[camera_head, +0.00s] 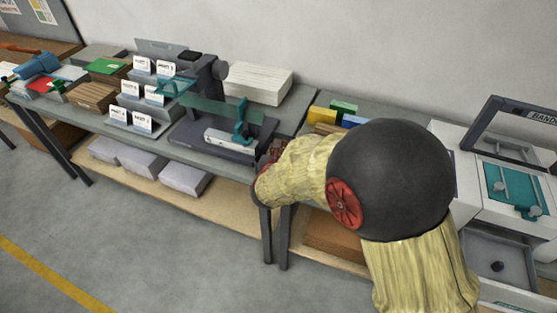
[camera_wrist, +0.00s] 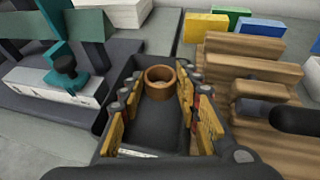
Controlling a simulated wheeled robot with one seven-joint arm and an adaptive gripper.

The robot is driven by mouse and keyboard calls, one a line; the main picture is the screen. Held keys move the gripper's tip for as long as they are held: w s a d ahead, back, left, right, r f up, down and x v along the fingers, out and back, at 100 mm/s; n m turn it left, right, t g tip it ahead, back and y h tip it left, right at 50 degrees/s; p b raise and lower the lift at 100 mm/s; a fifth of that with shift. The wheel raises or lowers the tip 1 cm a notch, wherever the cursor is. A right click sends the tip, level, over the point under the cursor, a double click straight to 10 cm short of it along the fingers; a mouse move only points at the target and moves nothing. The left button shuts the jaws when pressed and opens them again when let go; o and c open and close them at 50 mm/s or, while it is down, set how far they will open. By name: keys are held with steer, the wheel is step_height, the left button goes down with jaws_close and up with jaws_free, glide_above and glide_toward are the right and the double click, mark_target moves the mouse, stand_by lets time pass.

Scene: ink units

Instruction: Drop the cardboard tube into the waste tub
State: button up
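The cardboard tube (camera_wrist: 160,88) is a short brown ring with its open end up. In the wrist view it stands between the far ends of my gripper's fingers. My gripper (camera_wrist: 158,92) has yellow-brown pads on both sides, and narrow gaps appear between the pads and the tube, so it looks open around it. In the head view my gripper is mostly hidden behind my yellowish arm with its dark joint, and I cannot make out the tube there. I cannot identify a waste tub in either view.
Left of my gripper is a dark machine with a teal clamp (camera_head: 241,122). White paper (camera_head: 258,83) lies behind it. To the right are brown stacked boards (camera_wrist: 250,70) and yellow, green and blue blocks. A white banding machine (camera_head: 510,165) stands far right.

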steer(key=o, duration=0.4)
steer(key=shift+o, duration=0.2)
steer(key=shift+s, duration=0.1)
steer(key=v, duration=1.1)
steer(key=shift+s+r, duration=0.2)
steer(key=shift+s, duration=0.15)
steer(key=shift+a, duration=0.1)
